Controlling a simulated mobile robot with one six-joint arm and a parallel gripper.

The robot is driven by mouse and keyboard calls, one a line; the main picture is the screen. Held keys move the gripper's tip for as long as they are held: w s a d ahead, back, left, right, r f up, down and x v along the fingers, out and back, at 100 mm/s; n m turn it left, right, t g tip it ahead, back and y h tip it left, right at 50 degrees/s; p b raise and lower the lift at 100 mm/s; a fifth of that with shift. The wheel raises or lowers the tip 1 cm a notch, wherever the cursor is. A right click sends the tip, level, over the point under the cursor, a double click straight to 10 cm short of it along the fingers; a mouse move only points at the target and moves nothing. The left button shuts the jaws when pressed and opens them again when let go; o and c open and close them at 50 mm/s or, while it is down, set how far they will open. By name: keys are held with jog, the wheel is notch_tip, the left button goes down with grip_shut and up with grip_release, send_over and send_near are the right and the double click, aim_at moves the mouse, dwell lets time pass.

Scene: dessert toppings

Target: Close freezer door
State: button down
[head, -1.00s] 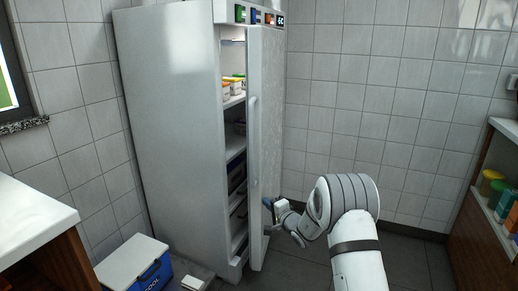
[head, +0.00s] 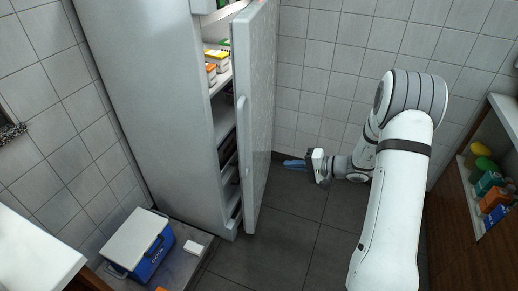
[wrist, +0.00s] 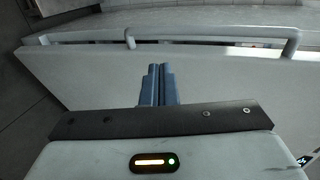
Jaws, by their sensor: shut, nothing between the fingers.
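The tall freezer (head: 150,90) stands at the left in the head view with its white door (head: 262,100) ajar. Shelves and cartons show through the gap. A long handle (head: 243,145) runs along the door's near edge; it also shows across the top of the wrist view (wrist: 215,32). My gripper (head: 287,163) is to the right of the door, low down, with its blue fingers pointing left toward it. In the wrist view the fingers (wrist: 157,70) are together and empty, in front of the pale door panel (wrist: 90,75). Contact with the door is not evident.
A white counter (head: 35,245) is at the lower left. A shelf with several coloured jars (head: 490,185) is at the right. Dark floor (head: 285,225) is clear before the door.

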jog(key=r+p+x, duration=0.1)
jog(key=x, duration=1.3)
jog(key=shift+a, duration=0.15)
